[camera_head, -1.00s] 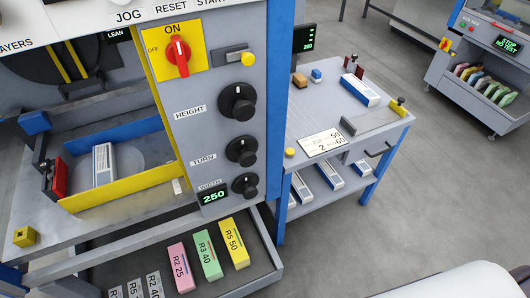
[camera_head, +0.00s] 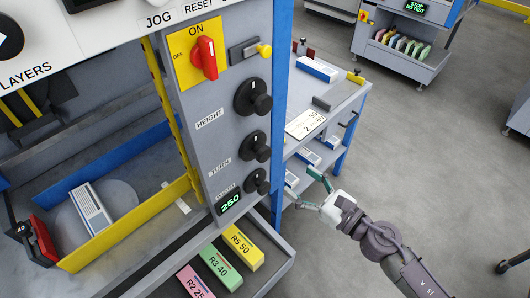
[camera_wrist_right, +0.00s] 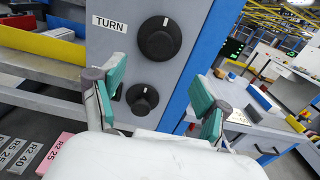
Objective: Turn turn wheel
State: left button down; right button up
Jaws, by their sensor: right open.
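The turn wheel (camera_head: 256,146) is a round black knob beside the TURN label on the machine's grey front panel. It sits below the HEIGHT knob (camera_head: 253,97) and above the WIDTH knob (camera_head: 257,181). My right gripper (camera_head: 313,189) is open and empty, to the right of and below the turn wheel, apart from it. In the right wrist view the turn wheel (camera_wrist_right: 159,38) is ahead, above the gap between the green-padded fingers (camera_wrist_right: 160,88), with a white pointer mark near its top. The WIDTH knob (camera_wrist_right: 142,98) shows between the fingers. My left gripper is not in view.
A blue post (camera_head: 280,90) borders the panel on the right. A grey side table (camera_head: 335,112) stands behind it. Below the panel, a drawer (camera_head: 275,260) holds coloured blocks.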

aim_at(266, 156)
jog(key=p+x, duration=0.2)
jog(key=x, duration=0.9)
jog(key=shift+w+a+p, duration=0.15)
jog(key=shift+p, duration=0.2)
jog(key=shift+w+a, duration=0.4)
jog(key=shift+a, duration=0.1)
jog(key=c, duration=1.2)
